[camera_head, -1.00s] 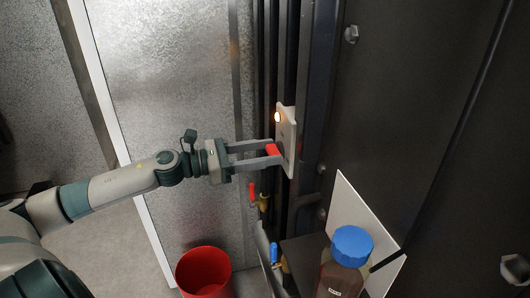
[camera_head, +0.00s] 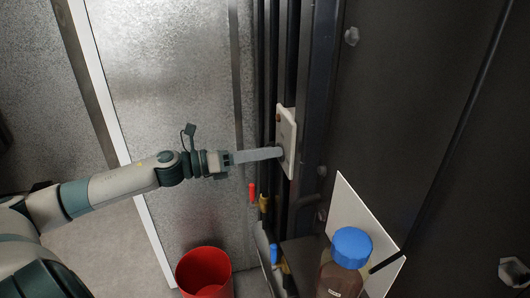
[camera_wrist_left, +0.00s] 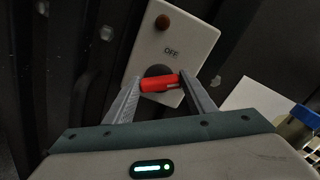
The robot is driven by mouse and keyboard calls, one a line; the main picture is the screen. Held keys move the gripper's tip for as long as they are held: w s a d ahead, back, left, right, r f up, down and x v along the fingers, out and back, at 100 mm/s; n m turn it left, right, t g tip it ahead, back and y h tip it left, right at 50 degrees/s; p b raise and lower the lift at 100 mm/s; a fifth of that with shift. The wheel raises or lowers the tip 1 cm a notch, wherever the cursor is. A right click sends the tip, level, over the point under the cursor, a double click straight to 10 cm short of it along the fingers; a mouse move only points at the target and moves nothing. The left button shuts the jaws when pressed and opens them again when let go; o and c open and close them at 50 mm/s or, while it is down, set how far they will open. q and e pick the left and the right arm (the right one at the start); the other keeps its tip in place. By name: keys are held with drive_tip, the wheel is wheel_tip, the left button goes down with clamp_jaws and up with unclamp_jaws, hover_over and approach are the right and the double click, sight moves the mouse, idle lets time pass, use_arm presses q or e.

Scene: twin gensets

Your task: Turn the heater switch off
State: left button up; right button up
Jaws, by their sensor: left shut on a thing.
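The heater switch is a pale plate (camera_head: 290,128) on the dark machine side, and it also shows in the left wrist view (camera_wrist_left: 192,42) with the word OFF. Its red handle (camera_wrist_left: 160,84) lies crosswise on a dark round hub below that word. The small lamp (camera_wrist_left: 162,22) on the plate is dull brown-red and unlit. My left gripper (camera_head: 279,152) reaches the plate from the left, turned edge-on in the head view. In the left wrist view its fingers (camera_wrist_left: 157,85) are shut on the red handle, one at each end. The handle is hidden in the head view. My right gripper is not in view.
Below the switch are a red-handled valve (camera_head: 253,193) and a blue-handled one (camera_head: 274,254). A brown bottle with a blue cap (camera_head: 351,247) stands at the lower right before a white panel (camera_head: 362,212). A red bucket (camera_head: 204,272) is on the floor.

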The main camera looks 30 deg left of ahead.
use_arm(q)
drive_tip(key=n+p, duration=0.3)
drive_tip(key=n, duration=0.8)
drive_tip(key=shift+w+a+f, duration=0.1)
drive_tip(key=shift+a, duration=0.05)
drive_tip(key=shift+n, duration=0.4)
drive_tip(key=o, duration=1)
drive_tip(key=shift+o, duration=0.2)
drive_tip(key=shift+a+f, duration=0.1)
